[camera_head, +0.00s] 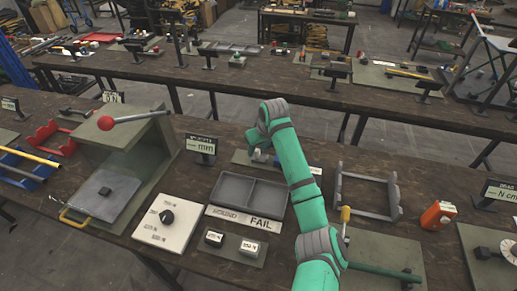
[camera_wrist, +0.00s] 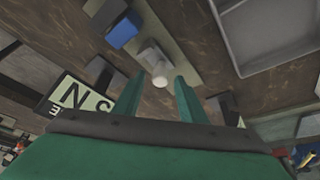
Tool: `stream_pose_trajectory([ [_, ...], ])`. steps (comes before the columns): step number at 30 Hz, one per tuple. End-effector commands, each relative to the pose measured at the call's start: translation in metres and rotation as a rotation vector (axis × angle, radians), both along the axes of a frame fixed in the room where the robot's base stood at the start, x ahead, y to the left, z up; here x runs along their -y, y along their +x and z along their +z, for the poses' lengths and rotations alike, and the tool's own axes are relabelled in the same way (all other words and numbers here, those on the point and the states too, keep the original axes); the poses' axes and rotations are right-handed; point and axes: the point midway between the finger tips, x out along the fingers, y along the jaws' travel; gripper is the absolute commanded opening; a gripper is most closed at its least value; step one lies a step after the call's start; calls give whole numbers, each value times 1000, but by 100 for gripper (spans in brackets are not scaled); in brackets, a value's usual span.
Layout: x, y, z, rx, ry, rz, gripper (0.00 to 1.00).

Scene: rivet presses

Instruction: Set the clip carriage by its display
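A small olive base plate (camera_head: 241,158) stands behind the grey tray, partly hidden by my arm. It also shows in the wrist view (camera_wrist: 182,35), with a blue block (camera_wrist: 122,33) and a pale upright cylinder (camera_wrist: 153,62) on it. I cannot tell which part is the clip carriage. A display marked "mm" (camera_head: 202,145) stands left of the plate; its value seems to be a dash. My gripper (camera_wrist: 157,88) is open, its green fingers apart, with the cylinder showing beyond the gap. Whether they touch it is unclear. In the head view my gripper (camera_head: 256,140) is above the plate.
A grey two-part tray (camera_head: 248,190), a "FAIL" label (camera_head: 261,222) and a white dial panel (camera_head: 165,221) lie in front. A press with a red-knobbed lever (camera_head: 106,123) stands left. A grey frame (camera_head: 371,213) and orange device (camera_head: 437,215) are right of my arm.

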Motion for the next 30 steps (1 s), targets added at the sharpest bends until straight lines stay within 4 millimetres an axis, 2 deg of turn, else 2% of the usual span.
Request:
stream_pose_trajectory([
  [8,2,-3,8,0,0,-1,38],
  [21,18,-27,78,2,1,-1,38],
  [25,21,-32,92,1,0,-1,38],
  [30,23,-35,100,0,0,-1,38],
])
